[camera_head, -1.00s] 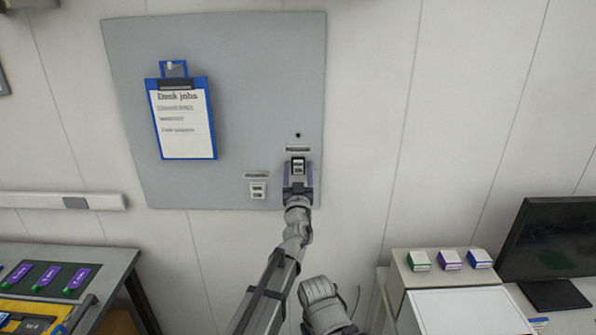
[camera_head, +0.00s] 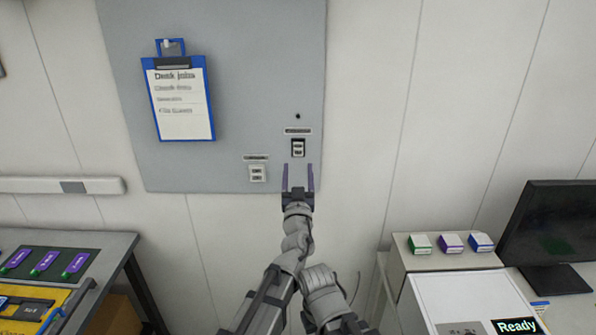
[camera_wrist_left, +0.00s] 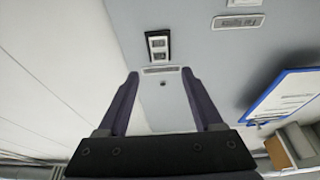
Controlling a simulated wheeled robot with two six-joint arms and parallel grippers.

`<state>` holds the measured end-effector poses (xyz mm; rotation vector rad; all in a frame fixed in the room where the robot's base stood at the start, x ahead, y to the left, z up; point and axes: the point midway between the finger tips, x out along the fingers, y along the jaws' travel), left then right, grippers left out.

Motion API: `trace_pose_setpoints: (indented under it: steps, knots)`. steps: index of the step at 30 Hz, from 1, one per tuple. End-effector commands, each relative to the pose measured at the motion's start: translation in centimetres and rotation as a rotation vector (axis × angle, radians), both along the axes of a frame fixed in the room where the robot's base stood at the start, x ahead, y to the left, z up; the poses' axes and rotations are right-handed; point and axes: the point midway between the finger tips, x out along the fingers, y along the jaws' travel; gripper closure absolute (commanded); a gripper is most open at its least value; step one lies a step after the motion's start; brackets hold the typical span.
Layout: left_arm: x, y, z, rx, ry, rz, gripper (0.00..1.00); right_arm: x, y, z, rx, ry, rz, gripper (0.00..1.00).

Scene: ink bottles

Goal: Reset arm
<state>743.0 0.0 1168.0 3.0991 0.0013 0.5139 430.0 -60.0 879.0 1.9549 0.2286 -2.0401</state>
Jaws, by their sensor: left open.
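My left gripper (camera_head: 298,170) is open and empty, with purple fingers pointing up toward the grey wall panel (camera_head: 240,90). A dark-framed switch (camera_head: 298,148) on the panel is just beyond the fingertips, with a visible gap. In the left wrist view, the open fingers (camera_wrist_left: 158,78) show with nothing between them but panel, and the dark-framed switch (camera_wrist_left: 158,45) sits beyond them. A paler switch (camera_head: 257,173) is left of the gripper. My right gripper is not in view.
A blue clipboard (camera_head: 181,98) hangs on the panel. At left is a bench (camera_head: 118,243) with purple-labelled items. At right, several small boxes (camera_head: 451,243) stand on a cabinet near a monitor (camera_head: 553,235). A lit "Ready" display (camera_head: 515,325) is at lower right.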

Motion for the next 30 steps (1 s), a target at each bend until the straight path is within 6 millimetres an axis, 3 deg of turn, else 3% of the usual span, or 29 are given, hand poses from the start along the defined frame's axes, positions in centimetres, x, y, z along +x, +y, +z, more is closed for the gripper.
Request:
trace_pose_setpoints:
  steps: [5, 8, 10, 15, 19, 24, 27, 30]
  knots:
    - [-0.2, 2.0, -0.1, -0.011, 0.005, 0.059, 0.32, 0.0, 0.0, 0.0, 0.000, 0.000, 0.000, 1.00]
    - [-0.6, 6.2, -0.8, -0.030, 0.034, 0.186, 0.32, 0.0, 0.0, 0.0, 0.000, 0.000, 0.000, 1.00]
    - [-1.3, 10.0, -1.9, -0.044, 0.083, 0.308, 0.32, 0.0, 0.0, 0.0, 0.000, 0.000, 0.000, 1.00]
    - [-4.1, 18.7, -6.8, -0.066, 0.315, 0.589, 0.32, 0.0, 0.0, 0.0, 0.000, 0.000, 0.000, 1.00]
    - [-7.4, 23.2, -12.1, -0.073, 0.584, 0.730, 0.32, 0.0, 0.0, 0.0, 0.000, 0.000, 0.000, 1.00]
    - [-12.7, 25.5, -19.5, -0.067, 1.011, 0.762, 0.32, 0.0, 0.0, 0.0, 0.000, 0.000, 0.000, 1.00]
    - [-15.9, 25.0, -23.2, -0.059, 1.259, 0.686, 0.32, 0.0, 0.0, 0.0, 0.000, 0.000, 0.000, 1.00]
    - [-18.5, 23.7, -25.6, -0.047, 1.444, 0.571, 0.32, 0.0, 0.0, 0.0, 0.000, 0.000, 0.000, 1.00]
